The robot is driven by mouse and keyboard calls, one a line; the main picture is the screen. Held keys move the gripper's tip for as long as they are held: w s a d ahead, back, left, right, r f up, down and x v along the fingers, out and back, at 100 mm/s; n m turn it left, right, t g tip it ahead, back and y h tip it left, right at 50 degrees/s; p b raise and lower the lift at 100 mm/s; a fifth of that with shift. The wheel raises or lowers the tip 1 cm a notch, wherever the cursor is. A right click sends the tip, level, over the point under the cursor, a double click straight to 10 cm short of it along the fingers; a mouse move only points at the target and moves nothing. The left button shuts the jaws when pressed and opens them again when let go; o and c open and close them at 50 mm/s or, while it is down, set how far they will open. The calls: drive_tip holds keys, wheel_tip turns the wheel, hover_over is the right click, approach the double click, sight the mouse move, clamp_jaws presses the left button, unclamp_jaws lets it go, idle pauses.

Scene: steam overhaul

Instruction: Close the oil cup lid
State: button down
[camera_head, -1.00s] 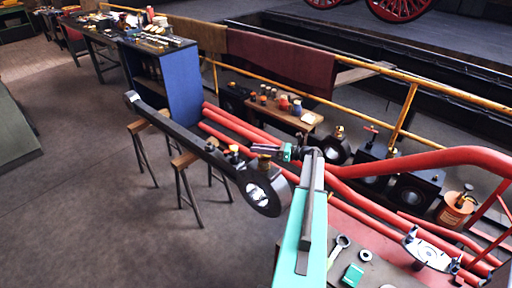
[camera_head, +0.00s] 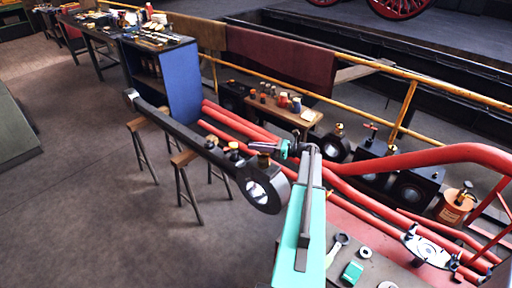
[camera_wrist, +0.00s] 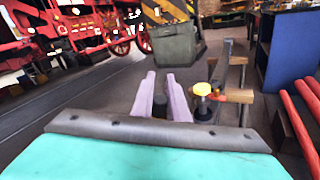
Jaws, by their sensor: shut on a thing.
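A black connecting rod (camera_head: 195,137) lies across wooden trestles, with a big round eye at its near end. A brass-topped oil cup (camera_head: 234,148) stands on the rod. Another oil cup (camera_head: 264,161) stands closer to the eye, just below my gripper (camera_head: 262,147). In the wrist view my pinkish fingers (camera_wrist: 162,92) are shut on a small dark piece (camera_wrist: 160,106); I cannot tell whether it is part of a lid. A yellow-topped oil cup (camera_wrist: 203,91) shows just right of the fingers, apart from them. Whether its lid is fully closed is too small to tell.
Red pipes (camera_head: 350,197) run behind and right of the rod. A blue cabinet (camera_head: 181,80) stands behind it. A low wooden bench (camera_head: 285,113) holds small cups.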

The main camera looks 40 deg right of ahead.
drive_tip(key=shift+s+a+f+n+g+h+b, duration=0.1)
drive_tip(key=shift+a+f+n+g+h+b, duration=0.3)
drive_tip(key=shift+f+n+b, duration=0.45)
drive_tip(key=shift+a+f+n+g+h+b, duration=0.2)
drive_tip(key=shift+f+n+g+h+b, duration=0.2)
drive_tip(key=shift+n+b, duration=0.5)
drive_tip(key=c, duration=1.7)
unclamp_jaws()
drive_tip(key=shift+c, duration=0.2)
drive_tip(key=shift+s+d+r, duration=0.1)
drive_tip(key=b+v, duration=0.3)
drive_tip(key=v, duration=1)
drive_tip(key=shift+s, duration=0.3)
drive_tip(key=shift+d, duration=0.15)
drive_tip(key=shift+s, duration=0.1)
